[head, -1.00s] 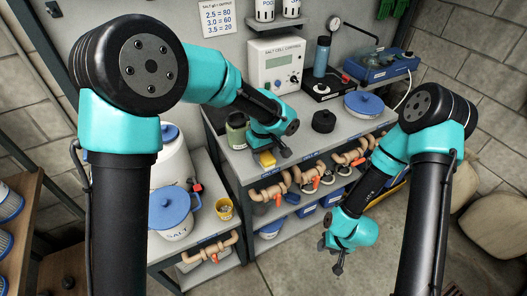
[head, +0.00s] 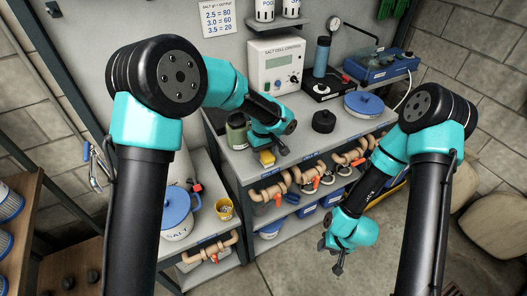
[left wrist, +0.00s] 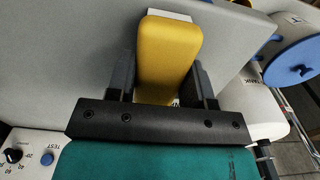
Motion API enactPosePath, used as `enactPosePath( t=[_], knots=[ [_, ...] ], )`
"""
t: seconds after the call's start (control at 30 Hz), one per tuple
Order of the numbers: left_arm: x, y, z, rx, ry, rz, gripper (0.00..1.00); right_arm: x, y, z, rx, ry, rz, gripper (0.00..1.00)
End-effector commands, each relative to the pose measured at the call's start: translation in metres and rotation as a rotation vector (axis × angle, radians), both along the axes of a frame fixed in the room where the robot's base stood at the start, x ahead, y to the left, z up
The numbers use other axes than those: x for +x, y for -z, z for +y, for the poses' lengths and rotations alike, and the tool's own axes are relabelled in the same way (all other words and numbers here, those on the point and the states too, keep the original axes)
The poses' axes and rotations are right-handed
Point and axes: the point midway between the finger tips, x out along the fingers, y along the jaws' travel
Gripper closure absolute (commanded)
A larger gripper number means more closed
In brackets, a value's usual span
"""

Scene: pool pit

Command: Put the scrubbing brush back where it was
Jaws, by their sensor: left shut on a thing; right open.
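The scrubbing brush (head: 266,158) has a yellow body. In the head view it is at the front edge of the grey bench top, left of the middle. The left wrist view shows its yellow body (left wrist: 168,52) between the two dark fingers, with a pale strip at its far end. My left gripper (head: 277,151) is shut on the brush, low over the bench top. Whether the brush touches the bench is not clear. My right gripper (head: 337,262) is open and empty, hanging over the floor in front of the bench.
The white control box (head: 278,66) stands behind. Pipes with orange valves (head: 277,194) sit below the bench edge.

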Motion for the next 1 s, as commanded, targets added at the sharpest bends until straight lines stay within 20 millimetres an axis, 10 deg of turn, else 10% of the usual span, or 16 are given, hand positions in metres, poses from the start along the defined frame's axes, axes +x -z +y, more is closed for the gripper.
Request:
enactPosePath(
  t=[0.4, 0.43, 0.67, 1.0],
  knots=[
    [0.0002, 0.0042, 0.0, 0.0, 0.0, -0.001, 0.75, 0.0, 0.0, 0.0, 0.0, 0.0, 0.0, 0.57],
    [0.0004, 0.0038, 0.0, 0.0, 0.0, -0.001, 0.5, 0.0, 0.0, 0.0, 0.0, 0.0, 0.0, 0.57],
    [0.0002, 0.0035, 0.0, 0.0, 0.0, -0.001, 0.28, 0.0, 0.0, 0.0, 0.0, 0.0, 0.0, 0.57],
    [0.0003, 0.0004, -0.0001, -0.001, 0.0, -0.002, 0.27, 0.0, 0.0, 0.0, 0.0, 0.0, 0.0, 0.57]
  ],
)
